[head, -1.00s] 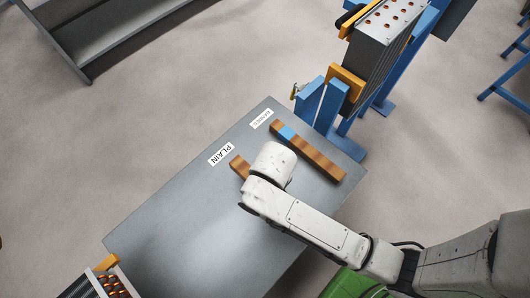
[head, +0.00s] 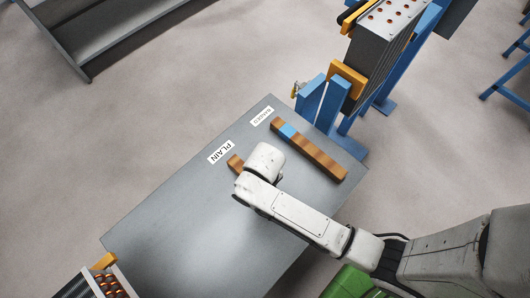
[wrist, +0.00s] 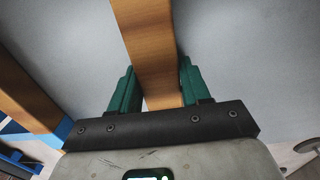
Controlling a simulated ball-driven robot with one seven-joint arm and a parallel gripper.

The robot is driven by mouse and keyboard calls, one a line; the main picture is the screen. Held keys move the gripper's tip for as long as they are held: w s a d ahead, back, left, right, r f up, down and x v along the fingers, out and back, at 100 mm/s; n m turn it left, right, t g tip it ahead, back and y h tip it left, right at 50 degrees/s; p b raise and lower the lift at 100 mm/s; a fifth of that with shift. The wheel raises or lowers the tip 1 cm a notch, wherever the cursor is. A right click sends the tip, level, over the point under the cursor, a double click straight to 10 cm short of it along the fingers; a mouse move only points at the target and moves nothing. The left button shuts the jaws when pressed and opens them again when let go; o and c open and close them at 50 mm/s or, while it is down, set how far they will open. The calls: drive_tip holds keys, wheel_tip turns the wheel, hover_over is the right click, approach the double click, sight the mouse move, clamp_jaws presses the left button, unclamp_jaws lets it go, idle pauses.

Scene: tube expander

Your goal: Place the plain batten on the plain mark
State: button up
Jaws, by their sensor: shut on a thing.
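The plain batten (head: 234,163) is a brown wooden bar; in the head view only its end shows beside the PLAIN label, and my arm hides the rest. In the wrist view the batten (wrist: 148,45) runs between the two green fingers of my gripper (wrist: 154,90), which is shut on it. The plain mark, a white label reading PLAIN (head: 221,152), lies on the grey table (head: 180,215), just beyond the batten's visible end. I cannot tell whether the batten touches the table.
A banded batten (head: 318,155) with a blue stripe lies to the right, by a second white label (head: 262,117). A blue stand with a finned block (head: 385,50) rises behind the table's right corner. A tube rack (head: 100,283) stands at lower left. The left table area is clear.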

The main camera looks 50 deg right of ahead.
drive_tip(key=o, duration=1.2)
drive_tip(key=shift+f, duration=0.1)
wheel_tip(320, 180, up, 11)
drive_tip(key=p, duration=0.2)
drive_tip(key=s+d+r+t, duration=0.1)
drive_tip(key=s+d+r, duration=0.1)
drive_tip(key=s+d, duration=0.5)
drive_tip(key=s, duration=0.3)
drive_tip(key=shift+d+r, duration=0.3)
drive_tip(key=shift+d, duration=0.1)
